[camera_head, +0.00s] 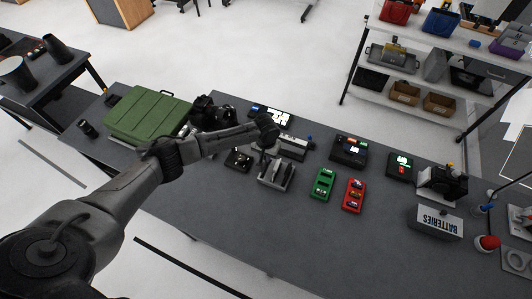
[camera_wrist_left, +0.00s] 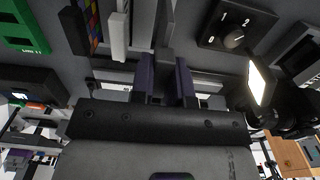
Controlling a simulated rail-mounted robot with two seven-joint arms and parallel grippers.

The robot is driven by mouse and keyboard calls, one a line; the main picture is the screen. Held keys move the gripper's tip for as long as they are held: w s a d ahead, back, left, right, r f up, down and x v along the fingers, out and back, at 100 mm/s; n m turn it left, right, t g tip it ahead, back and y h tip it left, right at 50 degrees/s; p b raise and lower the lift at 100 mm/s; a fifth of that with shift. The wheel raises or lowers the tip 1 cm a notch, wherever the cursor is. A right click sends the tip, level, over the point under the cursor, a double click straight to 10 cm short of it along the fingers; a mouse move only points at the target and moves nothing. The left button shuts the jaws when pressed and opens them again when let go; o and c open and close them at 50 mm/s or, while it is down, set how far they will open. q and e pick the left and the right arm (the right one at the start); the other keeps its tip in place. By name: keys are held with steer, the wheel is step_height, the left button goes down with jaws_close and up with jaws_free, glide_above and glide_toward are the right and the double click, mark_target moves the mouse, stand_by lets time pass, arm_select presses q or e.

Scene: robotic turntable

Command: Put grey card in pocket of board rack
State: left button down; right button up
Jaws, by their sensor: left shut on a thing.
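My left gripper (camera_head: 270,150) is above the table, at the rear of the board rack (camera_head: 275,178). In the left wrist view the gripper (camera_wrist_left: 167,70) is shut on the grey card (camera_wrist_left: 165,30), a thin dark grey plate between its fingers. The rack is a small grey holder with upright plates. In the left wrist view, a multicoloured plate (camera_wrist_left: 92,22) and a white plate (camera_wrist_left: 118,38) stand to the left of the held card. Whether the card's edge touches a pocket cannot be told. My right gripper is out of view.
A green case (camera_head: 147,113) lies left of my arm. A green box (camera_head: 320,185) and a red box (camera_head: 353,195) lie right of the rack. A dial box (camera_wrist_left: 236,30) is close on the right in the wrist view. A batteries box (camera_head: 435,222) stands farther right. The front of the table is clear.

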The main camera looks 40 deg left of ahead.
arm_select(q)
steer(key=shift+f, duration=0.55)
stand_by(0.8)
stand_by(0.3)
steer(key=shift+p, duration=0.5)
steer(key=shift+p, duration=0.35)
stand_by(0.7)
steer(key=shift+f, duration=0.45)
stand_by(0.3)
steer(key=shift+f+b, duration=0.65)
steer(key=shift+f, duration=0.15)
